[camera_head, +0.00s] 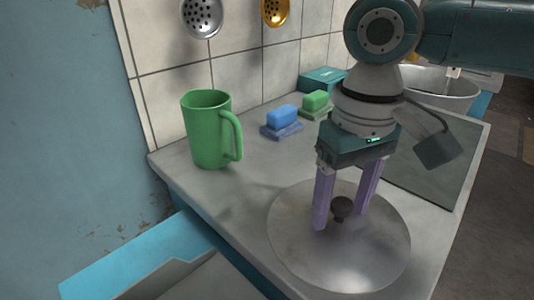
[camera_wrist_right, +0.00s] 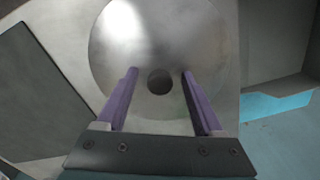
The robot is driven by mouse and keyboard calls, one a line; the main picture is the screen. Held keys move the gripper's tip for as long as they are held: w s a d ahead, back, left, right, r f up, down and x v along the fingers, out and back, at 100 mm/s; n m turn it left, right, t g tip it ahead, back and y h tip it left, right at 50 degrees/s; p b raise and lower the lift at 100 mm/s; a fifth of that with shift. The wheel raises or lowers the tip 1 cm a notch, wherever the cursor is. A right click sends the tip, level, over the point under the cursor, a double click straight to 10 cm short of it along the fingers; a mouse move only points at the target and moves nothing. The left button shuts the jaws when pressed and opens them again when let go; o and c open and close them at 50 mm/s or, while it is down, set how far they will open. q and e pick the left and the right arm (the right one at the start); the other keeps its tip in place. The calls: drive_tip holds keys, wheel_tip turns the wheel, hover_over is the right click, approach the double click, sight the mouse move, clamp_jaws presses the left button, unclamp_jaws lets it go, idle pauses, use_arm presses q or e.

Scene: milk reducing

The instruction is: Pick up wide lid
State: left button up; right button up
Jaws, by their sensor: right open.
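The wide lid (camera_head: 375,258) is a round, shiny grey metal disc lying on the counter near its front. A dark round knob (camera_head: 342,207) sits at its middle. My right gripper (camera_head: 340,218) points down over the lid, with its two purple fingers apart on either side of the knob. In the right wrist view the lid (camera_wrist_right: 160,50) fills the upper middle, and the knob (camera_wrist_right: 159,81) shows between the open fingertips (camera_wrist_right: 158,74). I cannot tell whether the fingers touch the lid. My left gripper is not in view.
A green mug (camera_head: 206,130) stands at the counter's back left. Blue (camera_head: 282,116) and green (camera_head: 315,100) sponges lie behind the gripper, near a teal box (camera_head: 322,79). A dark flat panel (camera_head: 425,175) and a metal bowl (camera_head: 440,88) are to the right. Strainers (camera_head: 202,17) hang on the tiled wall.

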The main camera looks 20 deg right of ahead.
clamp_jaws()
idle(0.5)
